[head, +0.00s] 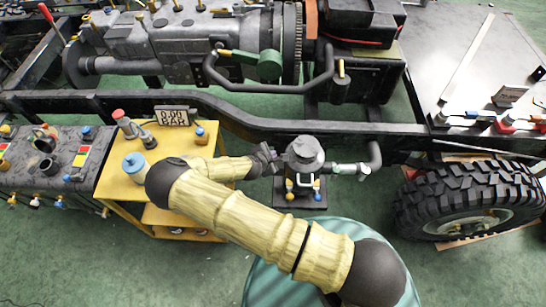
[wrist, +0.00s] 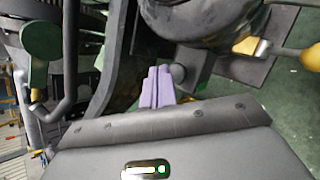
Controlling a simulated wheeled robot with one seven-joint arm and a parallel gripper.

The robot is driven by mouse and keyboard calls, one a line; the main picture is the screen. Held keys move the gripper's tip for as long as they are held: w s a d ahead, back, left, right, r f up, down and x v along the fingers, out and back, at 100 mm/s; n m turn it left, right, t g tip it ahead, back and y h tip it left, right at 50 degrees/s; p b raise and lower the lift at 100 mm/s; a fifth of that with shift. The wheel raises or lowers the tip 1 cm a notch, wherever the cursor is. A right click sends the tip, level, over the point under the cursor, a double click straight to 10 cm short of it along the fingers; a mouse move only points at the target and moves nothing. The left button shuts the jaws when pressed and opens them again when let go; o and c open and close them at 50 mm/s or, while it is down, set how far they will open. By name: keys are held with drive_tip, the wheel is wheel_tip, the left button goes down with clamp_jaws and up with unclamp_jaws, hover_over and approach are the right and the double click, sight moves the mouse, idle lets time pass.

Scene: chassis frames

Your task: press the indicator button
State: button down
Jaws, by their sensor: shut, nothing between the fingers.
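No part is clearly marked as the indicator button, and I cannot tell which one it is. My gripper (head: 268,153) is at the left side of a dark grey canister (head: 304,156) mounted below the chassis rail. In the wrist view its purple fingers (wrist: 155,86) are together and empty. A grey round-ended stub (wrist: 192,63) shows just right of the fingertips, below the dark canister body (wrist: 195,18). I cannot tell whether the fingers touch the stub.
A dark bench (head: 45,180) with coloured fittings is further left. The chassis rail (head: 230,110) runs behind the canister. A large tyre (head: 468,200) stands at right. Green floor lies between.

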drive_tip(key=shift+r, duration=0.1)
drive_tip(key=shift+r+p, duration=1.75)
drive_tip(key=shift+r, duration=0.8)
drive_tip(key=s+d+r+m+g+y, duration=0.1)
drive_tip(key=s+d+r+m, duration=0.4)
drive_tip(key=r, duration=0.5)
drive_tip(key=s+d+r+m+g+y, duration=0.1)
drive_tip(key=s+d+r+m+g, duration=0.1)
drive_tip(key=s+d+r+m, duration=0.3)
drive_tip(key=s+d+r+m+g+y, duration=0.2)
drive_tip(key=s+d+r+m, duration=0.3)
drive_tip(key=r+m, duration=0.6)
wheel_tip(320, 180, up, 6)
drive_tip(key=s, duration=0.2)
drive_tip(key=shift+s+d+m+g, duration=0.3)
drive_tip(key=shift+s+d+m, duration=0.05)
drive_tip(key=shift+d+m, duration=0.05)
